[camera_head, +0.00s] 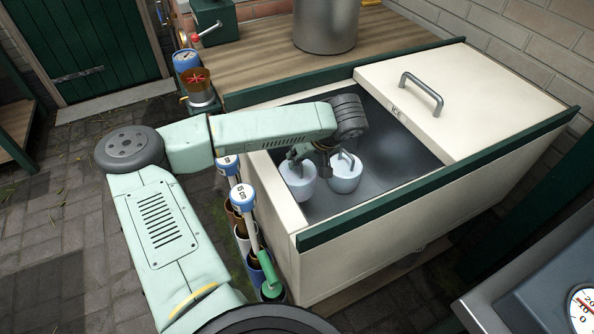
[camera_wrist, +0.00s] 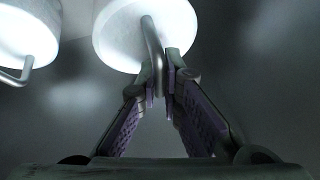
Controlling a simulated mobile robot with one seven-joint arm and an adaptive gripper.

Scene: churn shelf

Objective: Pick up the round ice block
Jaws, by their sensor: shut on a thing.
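Two pale, round, bucket-shaped ice blocks with metal loop handles are inside the open bin in the head view. The left block (camera_head: 299,185) stands apart from my gripper. The right block (camera_head: 345,180) is under my gripper (camera_head: 338,160). In the wrist view, my gripper (camera_wrist: 162,78) is shut on the metal handle of a bright white round block (camera_wrist: 120,40). The other block (camera_wrist: 25,38) is at the upper left with its own handle free. I cannot tell whether the held block touches the bin floor.
The cream bin (camera_head: 405,212) has green edges and a lid (camera_head: 470,85) with a handle covering its right part. A metal pot (camera_head: 325,28) stands on the wooden counter behind. Blue-topped tools (camera_head: 243,196) stand at the bin's left side. A scale dial (camera_head: 582,305) is at lower right.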

